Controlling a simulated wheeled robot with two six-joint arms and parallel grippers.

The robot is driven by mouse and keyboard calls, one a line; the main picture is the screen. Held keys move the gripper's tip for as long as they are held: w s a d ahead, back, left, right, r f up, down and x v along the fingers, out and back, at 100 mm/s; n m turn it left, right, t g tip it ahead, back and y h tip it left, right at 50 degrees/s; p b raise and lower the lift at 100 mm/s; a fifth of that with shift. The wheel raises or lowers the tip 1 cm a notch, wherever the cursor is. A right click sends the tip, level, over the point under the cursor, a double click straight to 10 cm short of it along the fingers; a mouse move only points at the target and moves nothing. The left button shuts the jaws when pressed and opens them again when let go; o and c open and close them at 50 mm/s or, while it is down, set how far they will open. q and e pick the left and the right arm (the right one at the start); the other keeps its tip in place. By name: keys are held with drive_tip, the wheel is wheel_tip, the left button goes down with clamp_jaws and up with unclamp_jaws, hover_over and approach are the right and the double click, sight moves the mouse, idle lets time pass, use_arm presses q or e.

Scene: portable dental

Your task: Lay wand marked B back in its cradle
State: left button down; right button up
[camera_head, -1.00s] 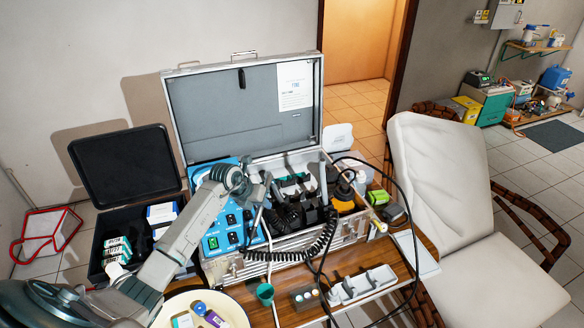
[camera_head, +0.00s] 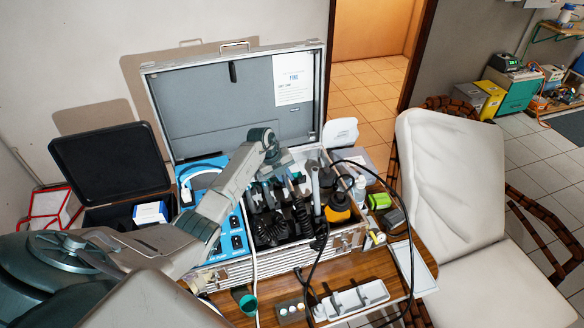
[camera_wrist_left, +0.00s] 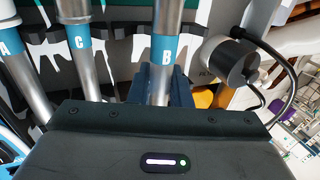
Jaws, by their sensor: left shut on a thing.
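In the left wrist view, the wand marked B (camera_wrist_left: 166,48) is a silver tube with a blue label. The dark fingers of my left gripper (camera_wrist_left: 162,82) are shut around its lower part. My right gripper is not in view.
Black coiled hoses (camera_head: 272,230) fill the case's middle. An orange-and-black bottle (camera_head: 338,208) stands at its right. Black cables loop over the front right edge. A white tray (camera_head: 352,299) and a teal cup (camera_head: 244,300) are in front. The grey lid (camera_head: 240,105) stands open behind.

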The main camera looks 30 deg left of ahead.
use_arm(q)
drive_tip(key=shift+s+f+b, duration=0.45)
drive_tip(key=shift+b, duration=0.1)
drive_tip(key=shift+f, duration=0.35)
drive_tip(key=shift+w+f+b, duration=0.1)
drive_tip(key=shift+f+b, duration=0.5)
drive_tip(key=shift+w+f, duration=0.15)
drive_tip(key=shift+f, duration=0.15)
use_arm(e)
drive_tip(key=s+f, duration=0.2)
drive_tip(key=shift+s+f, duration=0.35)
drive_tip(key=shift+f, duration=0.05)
